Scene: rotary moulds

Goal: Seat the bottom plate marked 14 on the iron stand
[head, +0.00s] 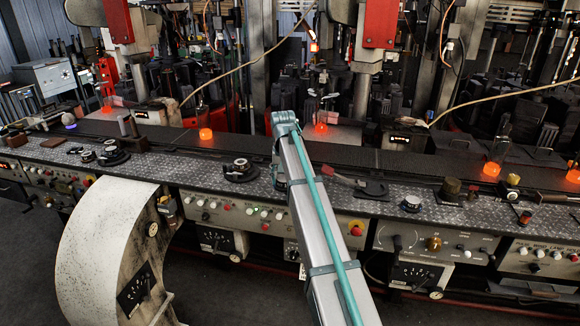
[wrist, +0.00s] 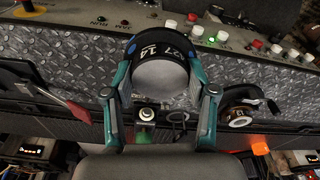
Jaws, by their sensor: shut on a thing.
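The bottom plate marked 14 (wrist: 160,73) is a round grey piece with a dark rim band that reads "27 14" and a blue dot, in the wrist view. My gripper (wrist: 160,92) has its two teal fingers shut on the plate's sides. The plate appears over the deck of patterned metal; its height cannot be told. In the head view my arm end (head: 285,122) hides the plate and fingers. I cannot tell for sure which piece is the iron stand; a black base with a ringed part on it (head: 240,169) stands left of my arm and shows in the wrist view (wrist: 250,105).
A red-handled tool (head: 335,175) lies beside a flat black piece (head: 371,188) right of my arm. Dark round parts (head: 112,155) stand farther left. Glowing orange pieces (head: 320,128) stand behind the deck. Knobs and buttons line the front.

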